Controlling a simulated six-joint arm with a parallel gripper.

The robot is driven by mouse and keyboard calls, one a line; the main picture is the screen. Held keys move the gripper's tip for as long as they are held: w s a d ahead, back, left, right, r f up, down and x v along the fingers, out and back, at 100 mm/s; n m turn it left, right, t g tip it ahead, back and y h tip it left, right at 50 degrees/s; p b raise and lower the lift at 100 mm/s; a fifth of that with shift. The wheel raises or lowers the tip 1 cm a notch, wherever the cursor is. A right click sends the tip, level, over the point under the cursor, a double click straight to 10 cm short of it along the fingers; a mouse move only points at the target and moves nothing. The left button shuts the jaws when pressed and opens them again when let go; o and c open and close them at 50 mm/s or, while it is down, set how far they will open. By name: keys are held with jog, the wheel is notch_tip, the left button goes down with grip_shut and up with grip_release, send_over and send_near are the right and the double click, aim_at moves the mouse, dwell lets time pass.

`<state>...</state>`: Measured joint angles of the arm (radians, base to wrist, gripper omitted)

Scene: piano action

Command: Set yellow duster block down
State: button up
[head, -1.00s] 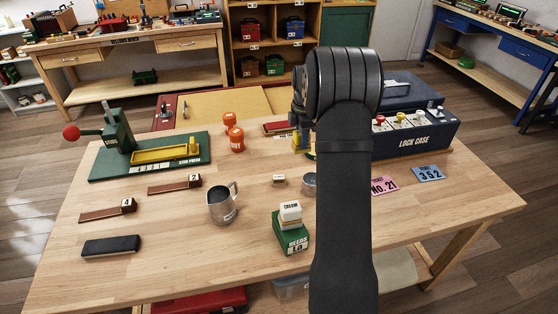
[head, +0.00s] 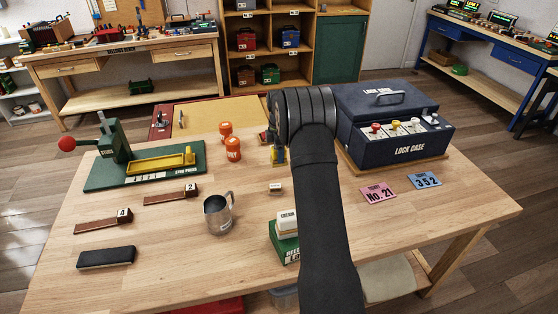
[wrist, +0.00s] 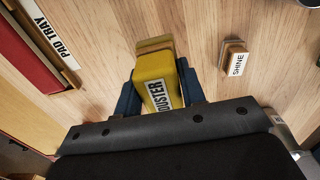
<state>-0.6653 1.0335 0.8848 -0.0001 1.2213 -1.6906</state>
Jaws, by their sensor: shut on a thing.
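The yellow duster block (wrist: 155,75), marked "DUSTER" with a tan underside, sits between the blue fingers of my gripper (wrist: 158,88) in the wrist view. My gripper is shut on it. In the head view only a small yellow and blue part of my gripper and block (head: 279,155) shows beside my arm, over the back middle of the table. Whether the block's underside touches the wood cannot be told.
Bare wood surrounds the duster.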

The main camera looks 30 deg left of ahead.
jog(key=shift+f, duration=1.7)
jog(key=shift+f, duration=0.15)
jog(key=o, duration=1)
notch_tip(320, 180, up, 12)
jog(key=shift+r, duration=0.15)
